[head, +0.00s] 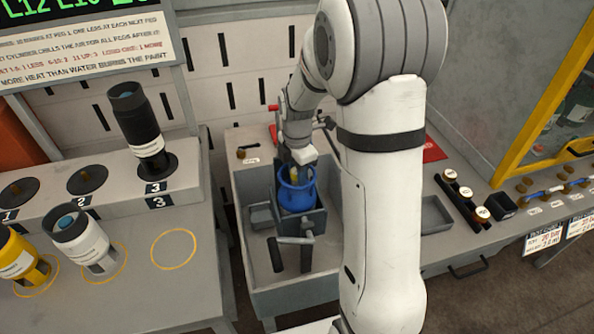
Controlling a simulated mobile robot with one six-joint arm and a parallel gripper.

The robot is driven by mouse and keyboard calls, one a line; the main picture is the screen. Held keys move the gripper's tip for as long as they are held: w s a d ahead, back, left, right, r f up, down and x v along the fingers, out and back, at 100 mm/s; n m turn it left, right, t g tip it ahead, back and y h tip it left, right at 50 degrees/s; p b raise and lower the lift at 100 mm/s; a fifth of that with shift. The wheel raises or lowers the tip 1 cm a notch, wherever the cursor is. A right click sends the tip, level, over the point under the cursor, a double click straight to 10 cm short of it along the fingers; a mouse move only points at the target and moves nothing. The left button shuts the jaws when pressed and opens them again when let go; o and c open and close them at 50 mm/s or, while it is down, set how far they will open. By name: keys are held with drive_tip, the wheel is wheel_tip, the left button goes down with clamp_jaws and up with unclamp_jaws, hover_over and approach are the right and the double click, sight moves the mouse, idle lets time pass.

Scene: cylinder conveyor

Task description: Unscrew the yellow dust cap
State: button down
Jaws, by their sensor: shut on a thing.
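A blue cylinder (297,198) with an open collar at its top stands in a grey vise (313,221) in the middle of the picture. A small patch of yellow, the dust cap (293,174), shows inside the collar. My gripper (296,169) reaches down from above into the collar and is shut on the yellow dust cap. The gripper hides most of the cap, and its fingertips are hard to make out. I cannot tell how far the cap is turned.
A black cylinder (137,125) stands on peg 3 at left. A white cylinder (78,237) and a yellow cylinder (18,258) sit in front of the pegs. An empty ringed spot (173,249) is beside them. Small labelled parts (466,191) lie on the right bench.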

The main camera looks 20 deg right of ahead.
drive_tip(key=n, duration=0.6)
drive_tip(key=c, duration=1.1)
unclamp_jaws()
drive_tip(key=shift+r+p, duration=0.85)
drive_tip(key=shift+r, duration=0.5)
drive_tip(key=m, duration=0.4)
drive_tip(key=shift+f, duration=0.1)
drive_tip(key=shift+m, duration=1)
